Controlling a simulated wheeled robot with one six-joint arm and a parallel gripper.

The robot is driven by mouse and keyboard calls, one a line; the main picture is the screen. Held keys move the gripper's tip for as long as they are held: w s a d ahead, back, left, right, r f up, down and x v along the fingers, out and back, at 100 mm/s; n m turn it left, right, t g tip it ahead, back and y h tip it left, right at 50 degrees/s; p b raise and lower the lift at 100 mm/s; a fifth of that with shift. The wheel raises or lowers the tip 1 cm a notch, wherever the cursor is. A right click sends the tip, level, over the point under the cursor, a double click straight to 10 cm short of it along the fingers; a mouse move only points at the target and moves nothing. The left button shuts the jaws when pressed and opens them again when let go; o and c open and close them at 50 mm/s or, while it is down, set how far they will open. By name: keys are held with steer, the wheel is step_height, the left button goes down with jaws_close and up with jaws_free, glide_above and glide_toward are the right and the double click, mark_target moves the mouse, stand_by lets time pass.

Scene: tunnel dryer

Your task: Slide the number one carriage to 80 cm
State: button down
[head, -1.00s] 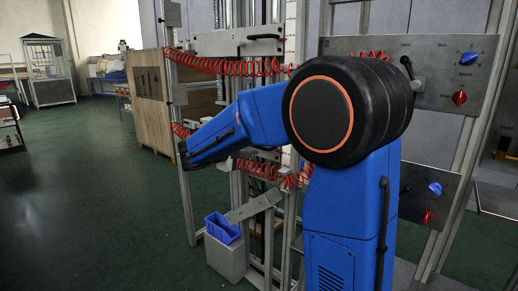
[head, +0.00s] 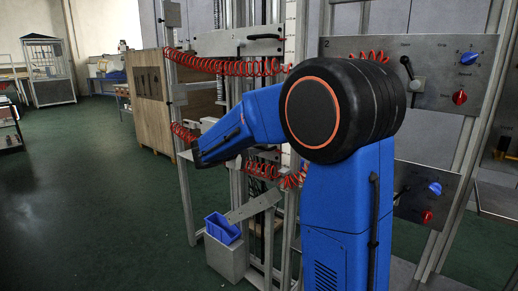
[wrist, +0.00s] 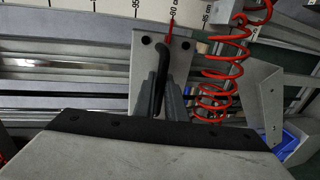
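In the wrist view my gripper (wrist: 162,88) has its two grey fingers on either side of a black bent handle (wrist: 162,60). The gap is narrow, and I cannot tell whether the fingers press on the handle. The handle sits on a pale bolted carriage plate (wrist: 146,50). In the head view my arm hides the gripper. I see no number on this carriage.
A red coiled hose (wrist: 213,75) hangs right of the plate. In the head view, an upper carriage (head: 262,45) has its own hose. A panel marked 2 (head: 435,60) stands at right. A blue bin (head: 222,228) stands low. Open floor (head: 90,180) lies left.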

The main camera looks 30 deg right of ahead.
step_height(320, 180, down, 11)
steer(key=shift+s+r, duration=0.1)
steer(key=c, duration=2.1)
jaws_free()
steer(key=shift+r, duration=0.1)
steer(key=shift+a, duration=0.1)
steer(key=v, duration=1.7)
steer(key=shift+a, duration=0.15)
